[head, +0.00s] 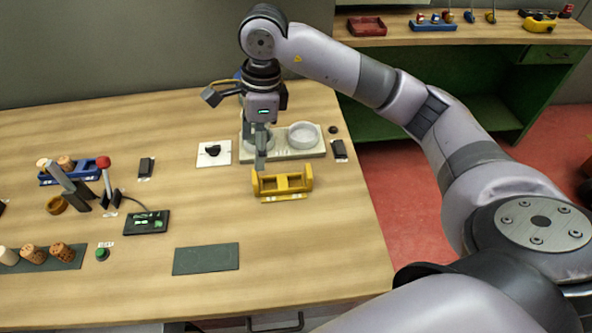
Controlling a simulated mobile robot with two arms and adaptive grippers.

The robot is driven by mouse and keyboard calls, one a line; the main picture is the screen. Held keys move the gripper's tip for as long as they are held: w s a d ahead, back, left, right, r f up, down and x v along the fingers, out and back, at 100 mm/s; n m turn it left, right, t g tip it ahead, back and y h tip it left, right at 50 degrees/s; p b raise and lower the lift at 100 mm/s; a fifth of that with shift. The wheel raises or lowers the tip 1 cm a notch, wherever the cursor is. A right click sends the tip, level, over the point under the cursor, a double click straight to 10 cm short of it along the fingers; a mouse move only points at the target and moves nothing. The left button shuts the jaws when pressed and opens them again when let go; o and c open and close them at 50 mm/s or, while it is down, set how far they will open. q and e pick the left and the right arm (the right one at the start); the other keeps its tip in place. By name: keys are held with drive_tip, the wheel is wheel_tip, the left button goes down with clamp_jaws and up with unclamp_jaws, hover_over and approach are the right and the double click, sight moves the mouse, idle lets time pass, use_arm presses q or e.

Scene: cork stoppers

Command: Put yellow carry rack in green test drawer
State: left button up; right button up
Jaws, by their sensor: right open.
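The yellow carry rack (284,184) stands on the wooden table, right of the middle, just in front of a pale tray with round dishes. My right gripper (261,160) points down with its fingers at the rack's left end. It is open, and I cannot tell whether the fingers touch the rack. A green drawer front (549,56) with a small handle shows under the top of the green bench at the upper right; it looks shut. My left gripper is not in view.
The pale tray (305,154) stands close behind the rack. A dark green mat (206,259) lies bare nearer the front. A black display box (146,222), a red-knobbed lever (104,163) and corks (62,251) are at left. Red floor (410,205) separates table and bench.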

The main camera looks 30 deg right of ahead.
wheel_tip(320, 180, up, 2)
drive_tip(key=m+h, duration=0.1)
drive_tip(key=h, duration=0.1)
hover_over(282, 182)
wheel_tip(282, 182, down, 12)
drive_tip(key=p, duration=0.2)
drive_tip(key=shift+a+r+p, duration=0.1)
drive_tip(key=shift+r+p, duration=0.05)
drive_tip(key=shift+p, duration=0.25)
wheel_tip(282, 182, down, 5)
drive_tip(key=shift+r+p, duration=0.1)
drive_tip(key=shift+p, duration=1.05)
drive_tip(key=shift+f, duration=0.3)
drive_tip(key=shift+c, duration=0.4)
drive_tip(key=c, duration=1.5)
drive_tip(key=shift+o, duration=0.2)
drive_tip(key=shift+r, duration=0.1)
